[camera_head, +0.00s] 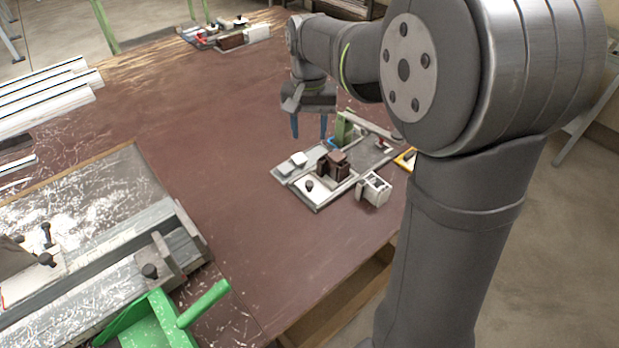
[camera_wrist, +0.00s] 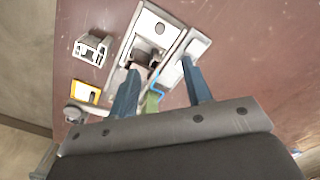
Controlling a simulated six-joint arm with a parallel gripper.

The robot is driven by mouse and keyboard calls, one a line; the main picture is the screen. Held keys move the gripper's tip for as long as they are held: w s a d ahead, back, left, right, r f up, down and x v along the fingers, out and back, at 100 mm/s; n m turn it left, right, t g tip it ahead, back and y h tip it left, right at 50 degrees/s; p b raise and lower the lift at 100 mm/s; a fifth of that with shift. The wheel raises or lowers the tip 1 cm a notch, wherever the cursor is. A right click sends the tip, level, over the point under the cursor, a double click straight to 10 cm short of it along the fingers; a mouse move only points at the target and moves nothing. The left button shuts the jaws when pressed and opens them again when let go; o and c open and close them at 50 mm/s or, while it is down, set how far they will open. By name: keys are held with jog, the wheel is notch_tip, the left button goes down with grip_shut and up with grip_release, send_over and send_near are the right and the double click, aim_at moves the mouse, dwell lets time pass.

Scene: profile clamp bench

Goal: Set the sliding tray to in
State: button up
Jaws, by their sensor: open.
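A small clamp fixture stands on the red-brown table. At its near end is a pale flat tray (camera_head: 316,195) with a dark round knob on it; it looks like the sliding tray, and it also shows at the top of the wrist view (camera_wrist: 149,38). I cannot tell for sure how far in it sits. A dark brown block (camera_head: 333,165) stands behind it. My gripper (camera_head: 309,137) is open and empty, fingers pointing down, above and behind the fixture. In the wrist view my gripper (camera_wrist: 160,66) has the fixture's middle between and beyond its blue fingers.
A light grey block (camera_head: 298,158) sits at the fixture's left. A green post (camera_head: 341,127) with a bar rises at its back. A pale profile piece (camera_head: 374,189) and a yellow-edged item (camera_head: 405,158) lie to the right.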

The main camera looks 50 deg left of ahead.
aim_at(310, 183)
notch_tip(310, 183, down, 17)
jog(key=shift+r, duration=0.1)
dwell(0.3)
grip_shut()
